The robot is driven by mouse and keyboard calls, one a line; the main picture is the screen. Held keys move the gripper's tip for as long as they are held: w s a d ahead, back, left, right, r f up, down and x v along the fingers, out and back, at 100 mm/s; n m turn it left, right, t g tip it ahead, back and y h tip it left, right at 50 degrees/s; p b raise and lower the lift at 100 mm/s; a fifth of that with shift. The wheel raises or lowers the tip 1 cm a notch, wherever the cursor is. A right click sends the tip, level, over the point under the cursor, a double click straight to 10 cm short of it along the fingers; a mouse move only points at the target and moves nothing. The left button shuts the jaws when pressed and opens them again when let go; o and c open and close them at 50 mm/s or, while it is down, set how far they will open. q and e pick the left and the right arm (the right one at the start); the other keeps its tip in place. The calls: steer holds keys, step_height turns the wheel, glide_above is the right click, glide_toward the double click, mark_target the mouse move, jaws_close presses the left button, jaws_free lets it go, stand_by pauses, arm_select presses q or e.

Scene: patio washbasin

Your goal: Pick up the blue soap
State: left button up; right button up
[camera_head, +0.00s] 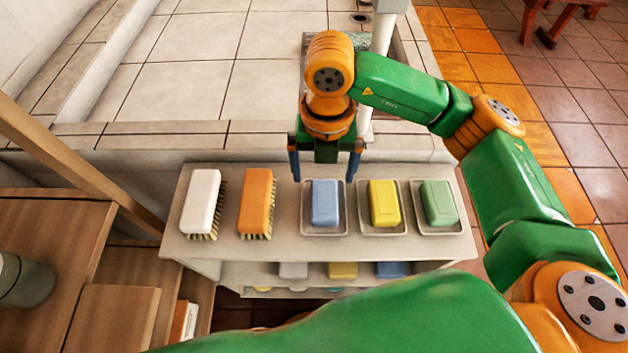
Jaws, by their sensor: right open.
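The blue soap (325,203) is a light blue block in a shallow pale dish (308,229) on top of a beige shelf unit (230,246). My right gripper (323,178) is open, with its blue fingers pointing down. In the picture its fingertips lie just above the soap's far end, one to each side. The gripper looks empty and I cannot tell its exact height above the soap. My left gripper is not in view.
A yellow soap (384,203) and a green soap (438,203) sit in dishes to the right. A white brush (201,202) and an orange brush (256,202) lie to the left. Lower shelves hold more soaps. A tiled basin ledge (180,90) is behind.

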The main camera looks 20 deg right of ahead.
mark_target(324, 201)
steer(key=shift+s+f, duration=0.15)
steer(key=shift+f, duration=0.2)
steer(key=shift+s+f+p, duration=0.85)
steer(key=shift+s+f, duration=0.2)
steer(key=shift+s, duration=0.2)
step_height(324, 201, down, 3)
steer(key=shift+r, duration=0.1)
steer(key=shift+w+f, duration=0.3)
steer(key=shift+w, duration=0.05)
steer(key=shift+s+r, duration=0.1)
steer(key=shift+s, duration=0.05)
steer(key=c, duration=0.8)
steer(key=shift+a, duration=0.1)
jaws_close()
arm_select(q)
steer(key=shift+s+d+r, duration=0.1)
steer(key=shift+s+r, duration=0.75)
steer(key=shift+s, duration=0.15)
